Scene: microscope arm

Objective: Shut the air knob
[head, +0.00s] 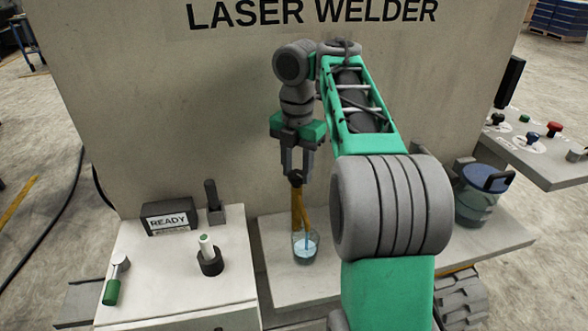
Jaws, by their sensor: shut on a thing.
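Several small knobs stand on a grey panel (545,155) at the right: a red knob (554,129), a blue knob (532,138), a green knob (524,118) and a dark knob (497,119). Their labels are too small to read, so I cannot tell which is the air knob. My gripper (297,172) points down at the middle, far left of that panel. It is shut on the dark top of a yellow-brown tool (298,208), whose lower end reaches into a clear beaker of bluish liquid (306,246).
A white bench (165,285) at left holds a READY box (168,218), a dark upright handle (212,198), a white pen-like tool in a black holder (209,258) and a green-handled lever (113,288). A lidded container (480,205) stands right of my arm. The LASER WELDER wall rises behind.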

